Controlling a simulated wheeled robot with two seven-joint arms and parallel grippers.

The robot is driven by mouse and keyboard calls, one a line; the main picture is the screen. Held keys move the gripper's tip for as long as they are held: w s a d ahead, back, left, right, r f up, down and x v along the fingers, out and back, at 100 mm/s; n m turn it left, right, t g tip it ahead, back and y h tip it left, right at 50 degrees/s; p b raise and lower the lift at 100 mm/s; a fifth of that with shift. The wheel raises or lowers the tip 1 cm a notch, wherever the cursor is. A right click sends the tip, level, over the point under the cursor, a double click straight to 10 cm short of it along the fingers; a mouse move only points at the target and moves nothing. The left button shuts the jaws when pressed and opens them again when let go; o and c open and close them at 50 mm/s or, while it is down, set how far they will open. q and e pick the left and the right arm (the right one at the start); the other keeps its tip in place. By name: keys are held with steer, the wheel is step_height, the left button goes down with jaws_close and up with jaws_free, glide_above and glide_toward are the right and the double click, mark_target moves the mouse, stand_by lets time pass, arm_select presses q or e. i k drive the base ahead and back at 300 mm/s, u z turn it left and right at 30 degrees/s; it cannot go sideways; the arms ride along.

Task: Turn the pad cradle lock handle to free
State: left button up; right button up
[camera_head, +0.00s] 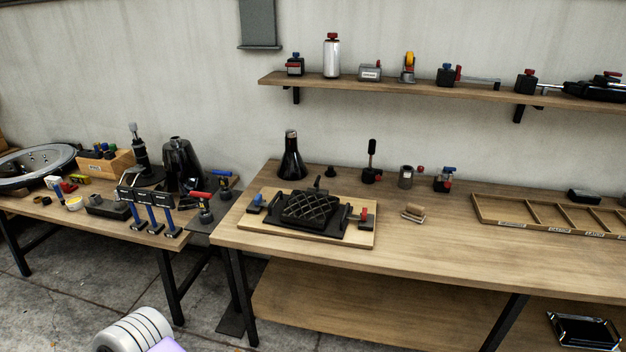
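A black pad with a lattice top (309,207) lies in a dark cradle on a wooden board (362,240) at the left end of the main workbench. A small fixture with a red handle (363,214) stands at the board's right side. A fixture with a blue handle (256,201) stands at its left side. I cannot tell which of these is the lock handle, or how it is turned. Neither of my grippers shows. A white ribbed part at the lower left seems to be my own arm, well short of the bench.
The main workbench (440,255) has free surface in front of and right of the board. A black cone (291,160) stands behind it, a small wooden block (413,211) to its right, then a divided tray (545,216). A cluttered side table (90,222) stands left. A shelf (420,90) hangs above.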

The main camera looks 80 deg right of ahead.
mark_target(316, 185)
steer(key=z, duration=0.95)
steer(key=i, duration=1.1)
steer(key=z, duration=1.25)
